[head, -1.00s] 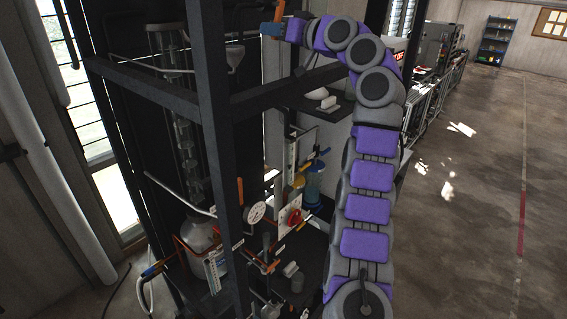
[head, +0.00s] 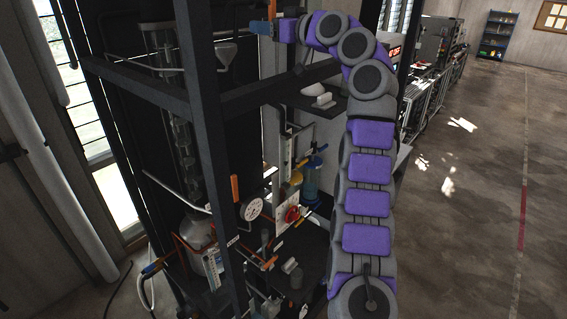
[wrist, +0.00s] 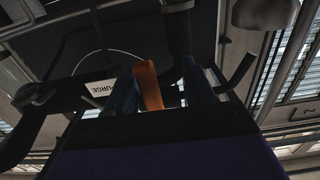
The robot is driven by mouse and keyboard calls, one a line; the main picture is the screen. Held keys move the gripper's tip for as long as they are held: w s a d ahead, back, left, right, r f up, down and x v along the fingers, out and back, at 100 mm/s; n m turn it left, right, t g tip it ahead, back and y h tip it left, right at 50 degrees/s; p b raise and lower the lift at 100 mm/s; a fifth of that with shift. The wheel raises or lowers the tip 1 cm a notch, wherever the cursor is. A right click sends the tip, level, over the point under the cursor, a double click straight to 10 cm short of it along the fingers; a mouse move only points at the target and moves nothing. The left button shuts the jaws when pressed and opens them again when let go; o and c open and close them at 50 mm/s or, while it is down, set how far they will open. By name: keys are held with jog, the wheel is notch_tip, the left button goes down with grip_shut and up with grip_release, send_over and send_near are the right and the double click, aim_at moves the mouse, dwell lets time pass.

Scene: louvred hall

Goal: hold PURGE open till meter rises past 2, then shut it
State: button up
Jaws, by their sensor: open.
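The PURGE label (wrist: 101,88) shows upside down in the wrist view, left of an orange lever (wrist: 149,86). My gripper (wrist: 160,80) is open, its blue fingers on either side of that lever; I cannot tell whether they touch it. In the head view my gripper (head: 262,27) is high on the dark rack, with the orange lever (head: 271,9) showing just above it. A round white dial meter (head: 252,208) faces out lower on the rack. Its needle and numbers are too small to read.
Dark rack posts (head: 205,130) and a crossbar stand close left of my arm. A red handwheel (head: 292,214) is right of the dial. A glass vessel (head: 198,234) sits low at left. Open concrete floor (head: 460,240) lies at right.

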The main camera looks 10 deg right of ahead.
jog(key=s+d+b, duration=0.1)
jog(key=d, duration=0.1)
jog(key=s+d+b, duration=0.1)
jog(key=s+d, duration=0.1)
jog(key=s+d+b, duration=0.2)
jog(key=shift+d+f, duration=0.15)
jog(key=shift+f, duration=0.05)
jog(key=shift+s, duration=0.2)
jog(key=shift+s+a+r, duration=0.15)
jog(key=shift+a, duration=0.85)
jog(key=b+v, duration=0.5)
jog(key=v, duration=1.2)
jog(key=shift+d, duration=0.3)
